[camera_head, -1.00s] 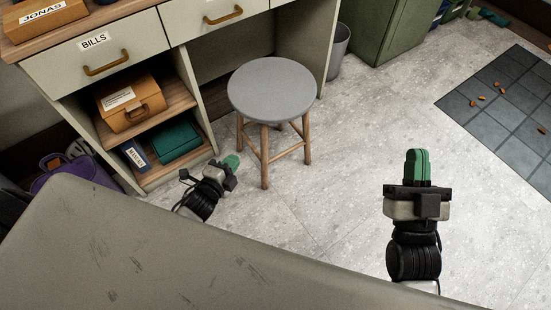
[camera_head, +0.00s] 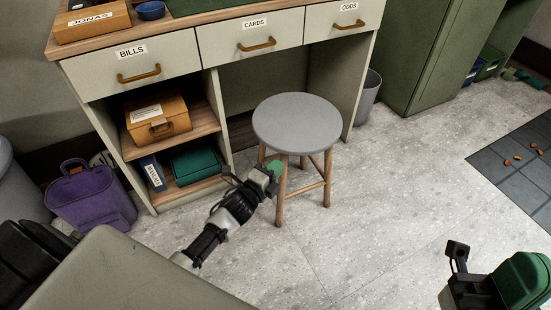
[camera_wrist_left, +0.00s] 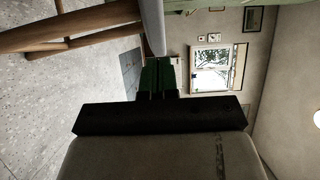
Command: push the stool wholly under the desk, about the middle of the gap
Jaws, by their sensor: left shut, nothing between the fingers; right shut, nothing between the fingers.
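The stool (camera_head: 297,122) has a round grey seat and wooden legs, and stands upright in front of the desk gap. The desk (camera_head: 136,73) has a wooden top, labelled drawers and an open gap (camera_head: 250,85) behind the stool. My left gripper (camera_head: 274,168) is shut and empty, with its green fingertips at the stool's left side, just below the seat. In the left wrist view, the fingertips (camera_wrist_left: 158,75) are close to the seat edge (camera_wrist_left: 152,28); I cannot tell if they touch. My right gripper (camera_head: 525,275) is shut and empty at the lower right, well away from the stool.
Shelves left of the gap hold an orange box (camera_head: 157,118) and a teal box (camera_head: 196,165). A grey bin (camera_head: 367,97) stands right of the desk, beside a green cabinet (camera_head: 425,60). A purple bag (camera_head: 90,197) is at left.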

